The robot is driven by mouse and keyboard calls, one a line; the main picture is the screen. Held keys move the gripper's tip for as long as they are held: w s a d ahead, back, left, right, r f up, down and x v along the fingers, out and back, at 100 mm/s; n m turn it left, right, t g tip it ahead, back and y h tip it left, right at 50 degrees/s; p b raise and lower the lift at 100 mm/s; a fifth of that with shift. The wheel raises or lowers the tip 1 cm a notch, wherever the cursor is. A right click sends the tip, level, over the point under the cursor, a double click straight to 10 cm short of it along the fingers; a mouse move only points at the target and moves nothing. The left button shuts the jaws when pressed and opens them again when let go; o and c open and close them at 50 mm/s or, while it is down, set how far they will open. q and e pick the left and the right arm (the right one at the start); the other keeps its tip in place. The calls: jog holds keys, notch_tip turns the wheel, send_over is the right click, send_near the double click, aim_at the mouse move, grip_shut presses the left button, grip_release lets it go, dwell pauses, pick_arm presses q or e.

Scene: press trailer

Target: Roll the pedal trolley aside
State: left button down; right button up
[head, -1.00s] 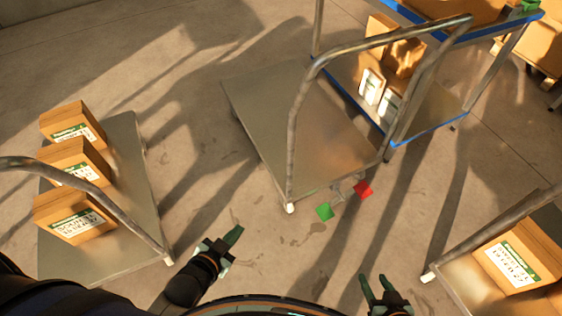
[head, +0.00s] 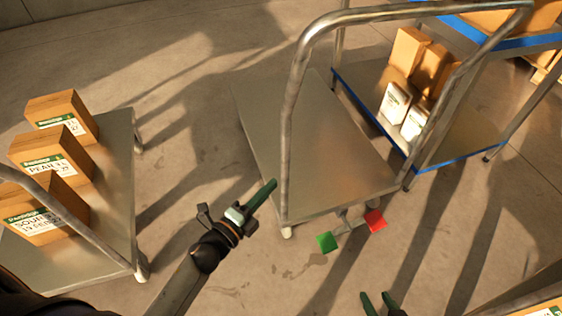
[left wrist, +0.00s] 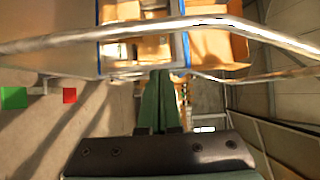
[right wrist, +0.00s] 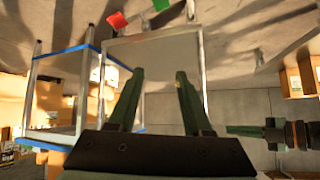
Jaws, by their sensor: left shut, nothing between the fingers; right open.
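The pedal trolley (head: 325,165) stands empty in the middle of the head view, with a bare metal deck and a tall tubular handle (head: 291,120). A green pedal (head: 327,242) and a red pedal (head: 376,221) stick out at its near end. My left gripper (head: 272,184) is shut and empty, its tips close to the handle's left upright; contact cannot be told. In the left wrist view the handle bar (left wrist: 120,33) crosses just beyond the fingertips. My right gripper (head: 376,301) is open and empty at the bottom, short of the trolley.
A trolley with several boxes (head: 112,215) stands at the left. A blue-edged shelf cart (head: 455,150) with boxes and white packs stands close to the pedal trolley's right. Another trolley's rail (head: 500,303) shows at lower right. Bare floor (head: 205,130) lies left of the pedal trolley.

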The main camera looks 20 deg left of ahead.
pick_arm(q)
jog(key=w, duration=0.9)
jog(key=shift+w+d+b, duration=0.2)
jog(key=shift+w+b, duration=0.05)
jog(key=shift+b, duration=0.15)
